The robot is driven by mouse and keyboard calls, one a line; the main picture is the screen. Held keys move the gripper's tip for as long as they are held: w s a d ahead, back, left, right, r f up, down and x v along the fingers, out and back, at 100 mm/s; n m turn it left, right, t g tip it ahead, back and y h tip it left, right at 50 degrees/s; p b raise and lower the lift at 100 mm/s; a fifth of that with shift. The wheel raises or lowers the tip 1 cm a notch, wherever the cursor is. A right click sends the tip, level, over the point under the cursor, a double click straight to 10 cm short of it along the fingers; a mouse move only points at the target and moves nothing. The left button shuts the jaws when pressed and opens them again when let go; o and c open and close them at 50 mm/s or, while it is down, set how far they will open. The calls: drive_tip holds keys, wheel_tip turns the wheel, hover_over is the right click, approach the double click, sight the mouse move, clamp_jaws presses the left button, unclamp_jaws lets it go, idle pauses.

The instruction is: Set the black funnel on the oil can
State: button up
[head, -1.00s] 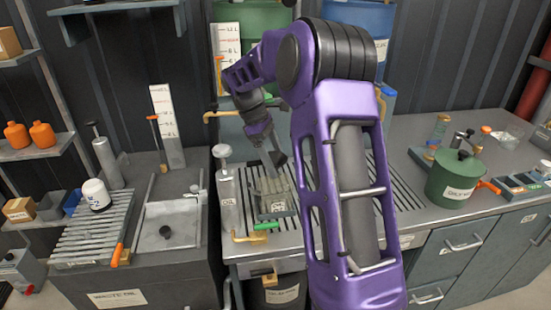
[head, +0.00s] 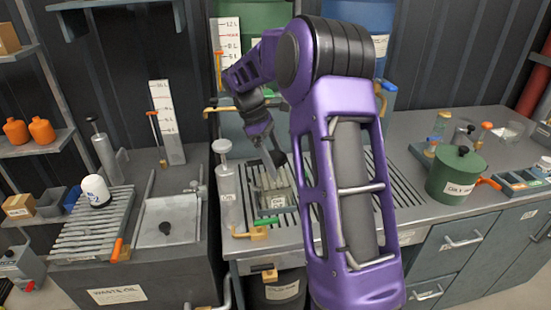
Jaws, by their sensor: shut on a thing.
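My gripper (head: 271,146) is small in the head view, above the slatted middle bench and partly in shadow. It is shut on a dark, wedge-shaped piece (head: 279,158), which looks like the black funnel; its outline is unclear. Just below it stands a small pale grey box-like container (head: 277,200) with a white label; I cannot tell whether they touch. A green can (head: 458,172) with a black knob, an orange spout and a label stands on the right bench, well apart from my gripper. I cannot read which container is the oil can.
A grey pump cylinder (head: 229,200) stands left of the gripper. A green-handled brass valve (head: 258,229) is at the bench's front edge. A slatted rack (head: 92,232) with a white filter (head: 96,191) is on the left. My forearm hides the bench's middle.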

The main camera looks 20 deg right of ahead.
drive_tip(key=o, duration=1.1)
drive_tip(key=shift+c, duration=0.2)
drive_tip(key=shift+p+v, duration=1)
drive_tip(key=shift+v, duration=0.4)
drive_tip(key=v, duration=0.8)
drive_tip(key=shift+a+r, duration=0.1)
